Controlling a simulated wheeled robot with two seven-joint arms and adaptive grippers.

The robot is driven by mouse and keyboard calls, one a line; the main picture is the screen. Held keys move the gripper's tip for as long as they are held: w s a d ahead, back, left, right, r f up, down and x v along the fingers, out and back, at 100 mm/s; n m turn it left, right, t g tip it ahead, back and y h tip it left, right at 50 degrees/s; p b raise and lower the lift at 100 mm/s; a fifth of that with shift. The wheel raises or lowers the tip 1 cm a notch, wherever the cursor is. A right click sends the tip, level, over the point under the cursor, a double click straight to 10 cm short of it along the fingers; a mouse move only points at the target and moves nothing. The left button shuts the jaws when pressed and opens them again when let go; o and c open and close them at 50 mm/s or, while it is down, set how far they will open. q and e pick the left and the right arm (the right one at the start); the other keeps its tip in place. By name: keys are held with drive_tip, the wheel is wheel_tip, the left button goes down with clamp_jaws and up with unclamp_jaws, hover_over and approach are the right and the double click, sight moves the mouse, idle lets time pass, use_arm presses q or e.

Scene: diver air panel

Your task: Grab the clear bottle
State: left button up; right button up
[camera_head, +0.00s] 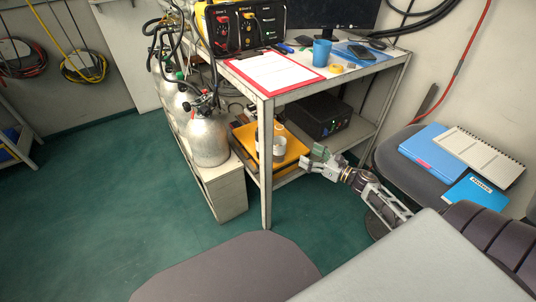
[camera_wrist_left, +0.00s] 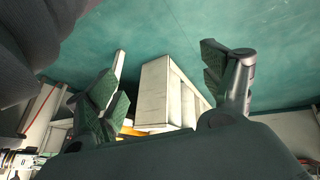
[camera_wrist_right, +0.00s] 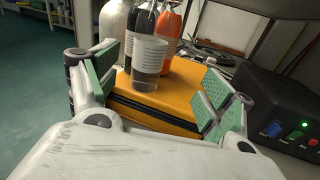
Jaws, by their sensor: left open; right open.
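The clear bottle (camera_wrist_right: 149,64) stands upright on a yellow-orange case (camera_wrist_right: 182,97), with a pale label around it. A dark bottle (camera_wrist_right: 138,24) and an orange bottle (camera_wrist_right: 167,30) stand close behind it. In the head view the bottles cluster on the case (camera_head: 292,148) on the cart's lower shelf; which is the clear one is hard to tell. My right gripper (camera_wrist_right: 160,88) is open and empty, its fingers either side of the view of the bottle, short of it. It also shows in the head view (camera_head: 314,159). My left gripper (camera_wrist_left: 168,88) is open and empty, away from the bottles.
A black box (camera_wrist_right: 280,105) with a green light stands right of the case. The cart's upper shelf (camera_head: 330,88) lies above the bottles, and a front leg (camera_head: 266,190) stands near them. Silver cylinders (camera_head: 207,138) are at left. A chair with folders (camera_head: 437,150) is at right.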

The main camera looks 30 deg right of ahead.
sight(285, 144)
use_arm(q)
drive_tip(key=shift+s+a+r, duration=0.25)
drive_tip(key=shift+s+r, duration=0.15)
drive_tip(key=shift+s, duration=0.05)
use_arm(e)
drive_tip(key=shift+w+a+r+n+y, duration=0.1)
drive_tip(key=shift+a+r+n+y, duration=0.3)
drive_tip(key=shift+a+n, duration=0.4)
drive_tip(key=shift+b+x, duration=0.8)
drive_tip(key=shift+x, duration=1.9)
drive_tip(key=shift+w+a+f, duration=0.1)
drive_tip(key=shift+w+a, duration=0.15)
drive_tip(key=shift+w, duration=0.35)
drive_tip(key=shift+b+x, duration=0.35)
drive_tip(key=shift+x, duration=0.4)
use_arm(q)
drive_tip(key=shift+n+t, duration=0.3)
drive_tip(key=shift+t, duration=0.2)
drive_tip(key=f, duration=0.4)
drive_tip(key=shift+d+f, duration=0.2)
drive_tip(key=shift+d, duration=0.15)
use_arm(e)
drive_tip(key=shift+w, duration=0.2)
use_arm(q)
drive_tip(key=shift+w+r, duration=0.1)
drive_tip(key=shift+w, duration=0.05)
use_arm(e)
drive_tip(key=shift+w+a, duration=0.1)
drive_tip(key=shift+w, duration=0.05)
